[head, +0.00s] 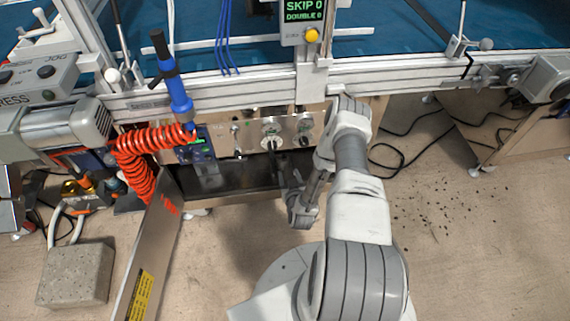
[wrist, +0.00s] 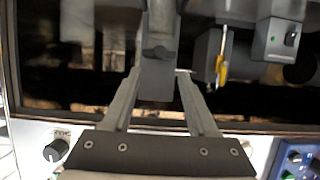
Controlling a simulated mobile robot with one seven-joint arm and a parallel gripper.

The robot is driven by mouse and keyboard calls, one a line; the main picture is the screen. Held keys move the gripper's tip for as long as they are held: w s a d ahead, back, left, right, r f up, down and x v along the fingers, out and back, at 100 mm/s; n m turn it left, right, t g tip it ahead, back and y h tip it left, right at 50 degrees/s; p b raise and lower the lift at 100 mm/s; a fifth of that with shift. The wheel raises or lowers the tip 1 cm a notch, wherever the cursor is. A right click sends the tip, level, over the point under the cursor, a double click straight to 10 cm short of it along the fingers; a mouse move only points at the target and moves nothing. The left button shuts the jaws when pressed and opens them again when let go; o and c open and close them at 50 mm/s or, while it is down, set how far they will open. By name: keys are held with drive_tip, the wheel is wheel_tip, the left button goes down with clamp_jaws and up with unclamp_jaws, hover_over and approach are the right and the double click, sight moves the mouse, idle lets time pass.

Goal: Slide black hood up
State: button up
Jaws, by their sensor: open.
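A dark glossy panel (head: 240,178), which looks like the black hood, sits low on the machine, under the metal control panel. In the wrist view a dark framed area (wrist: 55,90) fills most of the picture, and blurred shapes show in it. My gripper (wrist: 160,74) reaches over this dark area with its two fingers apart. A grey-black block with a small dark knob (wrist: 156,53) shows between and beyond the fingertips. I cannot tell whether the fingers touch it. In the head view my wrist is beside the right end of the panel, and the fingertips are hard to make out.
The control panel (head: 262,136) carries knobs and a blue display unit (head: 196,150). A red coiled hose (head: 140,160) hangs at its left, near a tilted metal plate (head: 150,250). A concrete block (head: 75,275) lies on the floor. Black cables (head: 400,145) lie at right.

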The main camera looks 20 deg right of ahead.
sight(285, 159)
drive_tip(key=b+x, duration=0.3)
drive_tip(key=x, duration=0.7)
clamp_jaws()
drive_tip(key=shift+s, duration=0.1)
idle(1.1)
